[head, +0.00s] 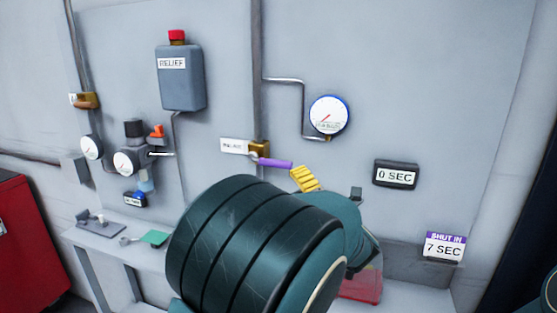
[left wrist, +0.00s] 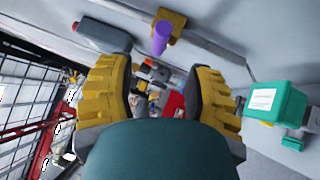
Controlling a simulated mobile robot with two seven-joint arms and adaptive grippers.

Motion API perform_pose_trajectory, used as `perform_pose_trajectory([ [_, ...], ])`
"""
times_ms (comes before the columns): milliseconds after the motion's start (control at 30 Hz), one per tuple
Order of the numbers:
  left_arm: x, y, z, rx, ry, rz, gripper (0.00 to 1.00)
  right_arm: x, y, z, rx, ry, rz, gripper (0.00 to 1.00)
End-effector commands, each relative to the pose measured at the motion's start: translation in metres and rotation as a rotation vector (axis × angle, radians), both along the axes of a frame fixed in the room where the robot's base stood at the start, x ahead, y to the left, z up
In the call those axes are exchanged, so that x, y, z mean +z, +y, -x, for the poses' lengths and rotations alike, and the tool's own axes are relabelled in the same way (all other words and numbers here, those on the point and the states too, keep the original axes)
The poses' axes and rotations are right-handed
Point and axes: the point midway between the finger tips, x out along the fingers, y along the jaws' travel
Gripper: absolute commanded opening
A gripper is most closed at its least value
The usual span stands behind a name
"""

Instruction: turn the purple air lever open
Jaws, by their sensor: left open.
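The purple lever (head: 275,164) sticks out to the right from a brass valve body (head: 259,148) on the wall panel, tilted slightly down. In the left wrist view the purple lever (left wrist: 161,38) shows beyond the fingertips, near the top centre, with the brass body (left wrist: 176,22) behind it. My left gripper (head: 306,179) is just right of the lever's free end in the head view; its yellow ribbed finger shows there. In the left wrist view my left gripper (left wrist: 160,92) has its fingers wide apart with nothing between them. My right gripper is not in view.
A white label (head: 234,146) sits left of the valve. A round gauge (head: 329,116) and a grey pipe are above right. A "0 SEC" display (head: 396,174) and a "SHUT IN 7 SEC" sign (head: 444,247) are right. A grey "RELIEF" box (head: 181,85) is upper left.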

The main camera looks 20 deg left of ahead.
Motion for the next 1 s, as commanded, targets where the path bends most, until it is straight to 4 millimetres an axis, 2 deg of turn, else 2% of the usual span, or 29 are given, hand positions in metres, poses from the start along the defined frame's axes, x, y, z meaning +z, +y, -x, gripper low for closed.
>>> perform_pose_trajectory([
  [300,0.012,0.044,-0.044,0.002,0.001,-0.002,0.52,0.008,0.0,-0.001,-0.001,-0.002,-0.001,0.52],
  [500,0.018,0.065,-0.067,0.0,0.001,-0.001,0.52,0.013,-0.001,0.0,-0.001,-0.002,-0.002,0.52],
  [700,0.02,0.076,-0.079,-0.002,0.001,-0.001,0.52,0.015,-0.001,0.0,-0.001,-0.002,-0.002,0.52],
  [1000,0.021,0.078,-0.08,-0.002,0.002,-0.001,0.52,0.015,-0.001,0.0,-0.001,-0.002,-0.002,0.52],
])
